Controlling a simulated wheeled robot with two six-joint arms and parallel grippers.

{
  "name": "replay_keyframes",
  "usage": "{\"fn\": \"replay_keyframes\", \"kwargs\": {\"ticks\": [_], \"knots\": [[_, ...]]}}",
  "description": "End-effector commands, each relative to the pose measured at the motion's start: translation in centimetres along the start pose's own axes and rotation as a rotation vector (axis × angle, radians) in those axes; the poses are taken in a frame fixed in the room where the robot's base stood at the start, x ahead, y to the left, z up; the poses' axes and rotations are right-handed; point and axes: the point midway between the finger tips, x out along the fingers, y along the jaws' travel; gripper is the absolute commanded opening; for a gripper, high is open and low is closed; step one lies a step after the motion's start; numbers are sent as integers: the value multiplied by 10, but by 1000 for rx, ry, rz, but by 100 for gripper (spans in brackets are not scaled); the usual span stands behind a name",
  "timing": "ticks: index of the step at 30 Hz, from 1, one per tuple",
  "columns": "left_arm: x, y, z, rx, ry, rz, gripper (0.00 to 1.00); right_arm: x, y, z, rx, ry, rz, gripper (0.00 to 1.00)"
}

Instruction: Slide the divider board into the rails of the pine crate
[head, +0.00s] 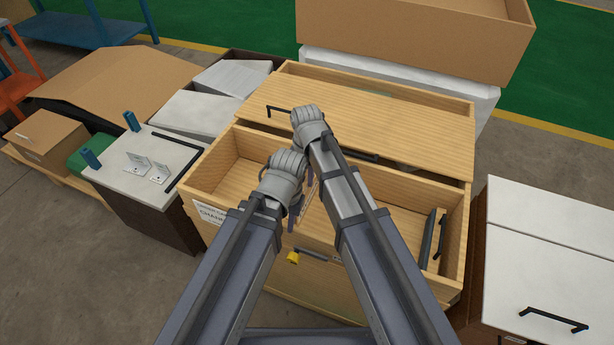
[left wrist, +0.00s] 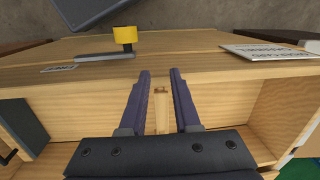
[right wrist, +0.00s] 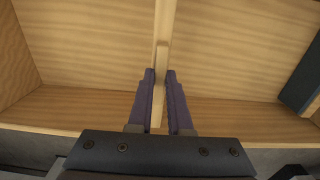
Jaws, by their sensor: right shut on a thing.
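The open pine crate (head: 215,215) lies below my grippers, its front wall towards me. The thin, light wooden divider board (right wrist: 161,60) stands on edge across its inside. My right gripper (right wrist: 161,75) is shut on the board's top edge, towards the far wall. My left gripper (left wrist: 160,75) is at the near end, its fingers either side of the board (left wrist: 162,105) with small gaps. In the head view my left gripper (head: 294,210) and right gripper (head: 309,180) largely hide the board. Rails and the board's lower edge are hidden, so seating cannot be told.
A pine panel (head: 370,108) with dark handles lies behind the opening. Dark bars (head: 428,238) stand inside at the right. A yellow knob (head: 293,257) sticks out in front. A white-topped cabinet (head: 545,270) is at right, a bracket-bearing table (head: 130,190) at left.

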Motion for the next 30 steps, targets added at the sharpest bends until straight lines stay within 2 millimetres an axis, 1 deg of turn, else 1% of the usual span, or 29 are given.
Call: {"fn": "replay_keyframes", "kwargs": {"ticks": [1,2,30], "knots": [[10,-2,10,-2,-18,-9,44,9,-3,-5,-1,10,-6,0],[8,-3,10,-2,-18,-9,44,8,-3,-5,-1,10,-6,0],[-33,-4,7,-1,-13,-4,44,-33,-1,-2,-1,6,-3,0]]}}
